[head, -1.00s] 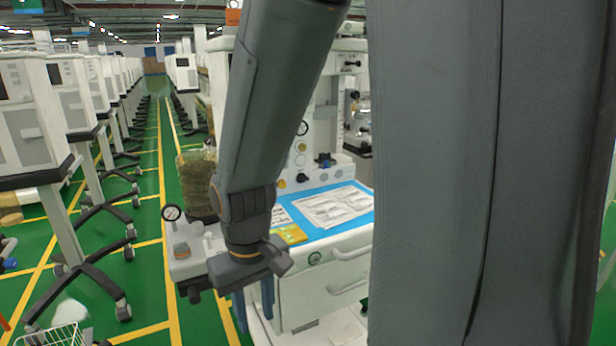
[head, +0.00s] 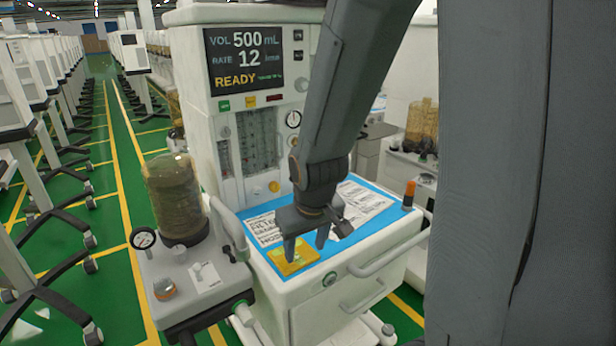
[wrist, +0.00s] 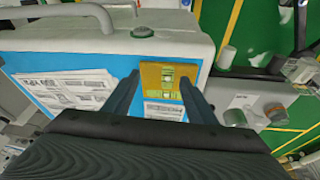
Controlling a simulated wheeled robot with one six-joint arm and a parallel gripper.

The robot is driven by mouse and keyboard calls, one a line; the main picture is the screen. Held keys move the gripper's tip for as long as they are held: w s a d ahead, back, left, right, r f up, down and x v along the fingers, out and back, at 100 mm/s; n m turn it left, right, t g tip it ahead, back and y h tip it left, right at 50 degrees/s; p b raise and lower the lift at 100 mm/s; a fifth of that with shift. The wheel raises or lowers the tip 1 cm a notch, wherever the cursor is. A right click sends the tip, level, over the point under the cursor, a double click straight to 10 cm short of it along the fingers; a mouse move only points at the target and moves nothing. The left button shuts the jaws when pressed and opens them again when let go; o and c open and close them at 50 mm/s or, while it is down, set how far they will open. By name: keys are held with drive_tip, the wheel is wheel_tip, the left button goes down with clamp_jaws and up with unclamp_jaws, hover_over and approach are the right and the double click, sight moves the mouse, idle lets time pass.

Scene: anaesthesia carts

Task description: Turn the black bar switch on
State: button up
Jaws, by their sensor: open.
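My gripper (head: 306,246) points down above the front left part of the cart's blue worktop (head: 262,216). Its two fingers are apart with nothing between them; in the wrist view they frame a yellow card (wrist: 163,80) lying below. A small black part (head: 229,254) shows at the right edge of the side module (head: 212,292), left of my gripper. It may be the black bar switch, but it is too small to tell its shape or position. My gripper is not touching it.
A screen (head: 244,58) reads READY. White handles (head: 390,252) stick out at the cart front. Green floor lies left.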

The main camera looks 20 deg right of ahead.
drive_tip(key=w+d+t, duration=0.2)
drive_tip(key=w, duration=0.2)
drive_tip(key=w+d+n+t, duration=0.1)
drive_tip(key=w+d, duration=0.2)
drive_tip(key=w, duration=0.2)
drive_tip(key=w+d+n+t, duration=0.1)
drive_tip(key=w+d+t, duration=0.1)
drive_tip(key=w, duration=0.2)
drive_tip(key=shift+w+d+r+t+p, duration=0.2)
drive_tip(key=shift+w+r+t+p, duration=0.1)
drive_tip(key=shift+w+p, duration=0.05)
drive_tip(key=w+d+r+t, duration=0.1)
drive_tip(key=w, duration=0.1)
drive_tip(key=w+d+n+t+y, duration=0.1)
drive_tip(key=w+t, duration=0.1)
drive_tip(key=w+d+r+n+t, duration=0.1)
drive_tip(key=w, duration=0.1)
drive_tip(key=shift+w+d+r+p, duration=0.1)
drive_tip(key=shift+d+r+p, duration=0.2)
drive_tip(key=shift+d, duration=0.1)
drive_tip(key=shift+w+t, duration=0.3)
drive_tip(key=shift+p+x, duration=0.7)
drive_tip(key=shift+x, duration=2.9)
drive_tip(key=shift+a, duration=0.1)
